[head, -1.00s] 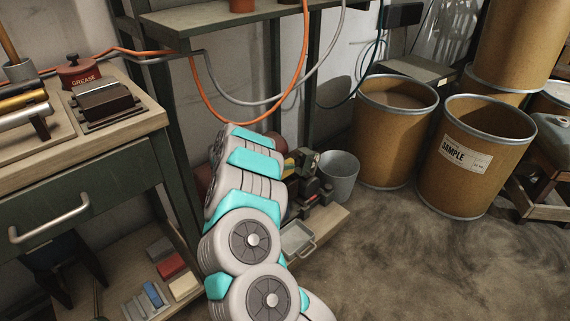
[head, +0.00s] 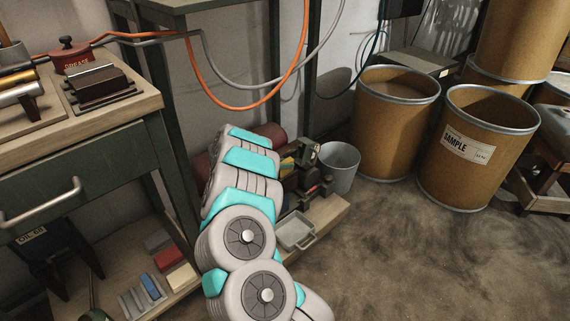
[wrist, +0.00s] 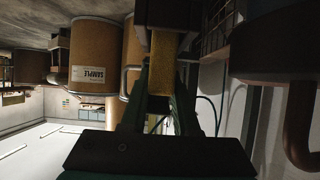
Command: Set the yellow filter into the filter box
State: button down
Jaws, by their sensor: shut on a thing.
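In the wrist view my gripper (wrist: 161,92) is shut on the yellow filter (wrist: 163,52), which lies between its two dark green fingers. A dark block (wrist: 168,13) covers the filter's far end at the top of that view. I cannot tell whether this block is the filter box or whether it touches the filter. In the head view my arm reaches back towards the shelf frame, and its own links hide my gripper. I cannot make out the filter box for sure in either view.
A wooden bench (head: 128,112) stands at the left. A grey bucket (head: 341,168) and a low board with dark machinery (head: 306,178) are right of my arm. Brown drums (head: 395,125) stand further right. Orange and grey hoses (head: 247,106) hang above my arm. The floor at front right is clear.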

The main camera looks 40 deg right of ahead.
jog(key=shift+f, duration=0.45)
jog(key=c, duration=0.6)
grip_release()
jog(key=v, duration=0.8)
jog(key=shift+f, duration=0.1)
jog(key=shift+s+d, duration=0.1)
jog(key=shift+s, duration=0.05)
